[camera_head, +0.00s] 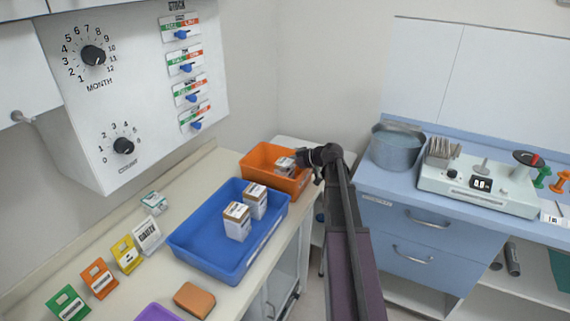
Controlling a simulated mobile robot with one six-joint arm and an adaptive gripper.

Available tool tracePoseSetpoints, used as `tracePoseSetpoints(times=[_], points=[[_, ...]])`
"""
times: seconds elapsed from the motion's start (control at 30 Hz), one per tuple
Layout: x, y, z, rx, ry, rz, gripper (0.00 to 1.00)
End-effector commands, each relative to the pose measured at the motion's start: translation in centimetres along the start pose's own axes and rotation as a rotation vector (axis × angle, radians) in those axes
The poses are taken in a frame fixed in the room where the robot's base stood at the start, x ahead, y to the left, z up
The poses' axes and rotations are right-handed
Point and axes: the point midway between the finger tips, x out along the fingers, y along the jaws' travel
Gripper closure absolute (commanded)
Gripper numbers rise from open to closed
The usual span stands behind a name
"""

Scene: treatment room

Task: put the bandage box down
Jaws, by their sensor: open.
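A small white box with a grey-brown top (284,166), which I take to be the bandage box, is in the orange bin (259,151); its label is too small to read. My gripper (299,160) is open at the right side of the bin, right beside this box. The fingertips are small and dark, so I cannot tell whether they touch it. The lower part of the box and the bin floor under it are partly hidden.
A blue tray (200,250) in front of the bin holds two white-and-brown boxes (237,222). A teal-and-white box (153,203), coloured label stands (99,278) and a brown sponge (194,300) are on the counter. A metal pot (397,146) stands right of my arm.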

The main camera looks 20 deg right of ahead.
Motion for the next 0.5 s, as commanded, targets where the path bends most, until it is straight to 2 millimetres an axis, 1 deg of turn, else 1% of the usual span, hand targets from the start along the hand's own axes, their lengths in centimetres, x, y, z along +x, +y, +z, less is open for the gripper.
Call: tracePoseSetpoints(times=[0.03, 0.17, 0.5], points=[[-0.9, -0.1, -0.2, 0.001, 0.000, 0.001, 0.00], [-2.8, -0.1, -0.3, 0.001, 0.000, 0.001, 0.00], [-8.3, -0.1, -0.3, 0.001, 0.001, 0.001, 0.00]])
